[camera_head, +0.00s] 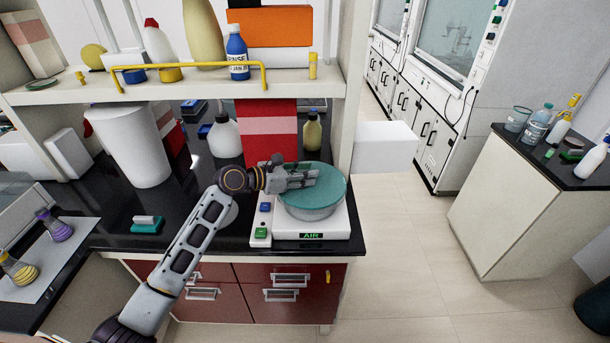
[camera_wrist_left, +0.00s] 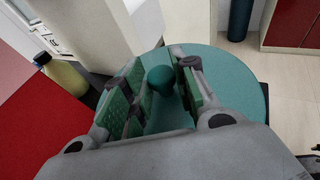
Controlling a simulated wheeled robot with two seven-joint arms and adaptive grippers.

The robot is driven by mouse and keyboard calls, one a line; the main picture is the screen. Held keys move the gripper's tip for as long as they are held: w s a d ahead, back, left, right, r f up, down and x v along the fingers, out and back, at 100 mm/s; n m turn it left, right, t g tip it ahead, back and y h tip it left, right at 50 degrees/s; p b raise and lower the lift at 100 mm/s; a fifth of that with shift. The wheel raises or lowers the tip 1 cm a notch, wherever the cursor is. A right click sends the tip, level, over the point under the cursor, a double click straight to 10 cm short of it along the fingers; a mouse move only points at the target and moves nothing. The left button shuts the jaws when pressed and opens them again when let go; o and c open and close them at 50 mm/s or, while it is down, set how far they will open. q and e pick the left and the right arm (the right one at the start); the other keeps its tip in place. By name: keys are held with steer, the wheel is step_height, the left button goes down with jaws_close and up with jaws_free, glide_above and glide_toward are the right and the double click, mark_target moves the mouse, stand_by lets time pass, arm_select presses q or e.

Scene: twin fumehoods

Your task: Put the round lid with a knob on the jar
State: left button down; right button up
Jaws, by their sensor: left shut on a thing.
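The round teal lid (camera_head: 333,186) is over the grey, wide jar (camera_head: 312,212) on the white device at the right end of the black bench. The lid looks level and roughly centred; I cannot tell whether it rests fully on the rim. My left gripper (camera_head: 305,178) reaches over the lid from the left and is shut on its knob. In the left wrist view the knob (camera_wrist_left: 160,79) is between the finger pads (camera_wrist_left: 155,95), with the lid (camera_wrist_left: 230,90) spread beyond them. The jar is hidden there. My right gripper is not in view.
The white device (camera_head: 335,223) has a lit AIR display. A red box (camera_head: 268,130) and a small yellow-green bottle (camera_head: 312,132) stand behind it. A shelf (camera_head: 200,90) with a yellow rail overhangs the bench. A white cylinder (camera_head: 135,145) stands left.

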arm_select(q)
steer(key=shift+f, duration=0.35)
stand_by(0.3)
steer(key=c, duration=1.1)
jaws_free()
steer(key=shift+f, duration=0.1)
steer(key=shift+c, duration=0.2)
steer(key=shift+r, duration=0.2)
steer(key=shift+r, duration=0.15)
steer(key=v, duration=1.2)
steer(key=shift+b, duration=0.35)
